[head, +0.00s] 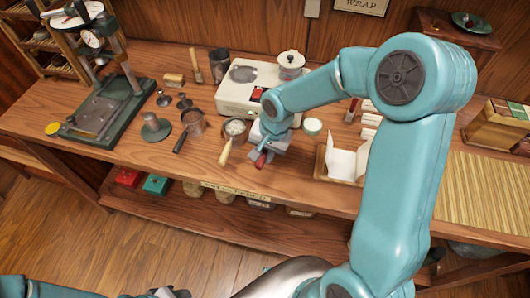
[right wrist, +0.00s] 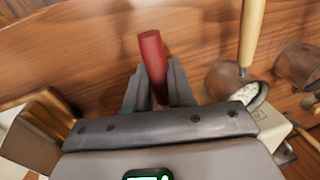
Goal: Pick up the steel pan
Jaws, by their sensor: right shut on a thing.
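My right gripper (head: 262,153) is low over the front middle of the wooden bench, shut on a red handle (head: 261,160). In the right wrist view the red handle (right wrist: 152,52) stands out between the two fingers (right wrist: 152,90). What the handle belongs to is hidden behind the gripper, so I cannot tell whether it is the steel pan or whether it is clear of the bench. A pan with a pale wooden handle and white contents (head: 235,127) is just left of the gripper. A brownish pan with a dark handle (head: 192,122) is farther left. Part of my left gripper (head: 166,293) shows at the bottom edge.
A cream burner unit (head: 236,98) is behind the gripper. A pale round tub (head: 312,126) and a box with white paper (head: 345,162) are to the right. A green press (head: 98,115) stands at left.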

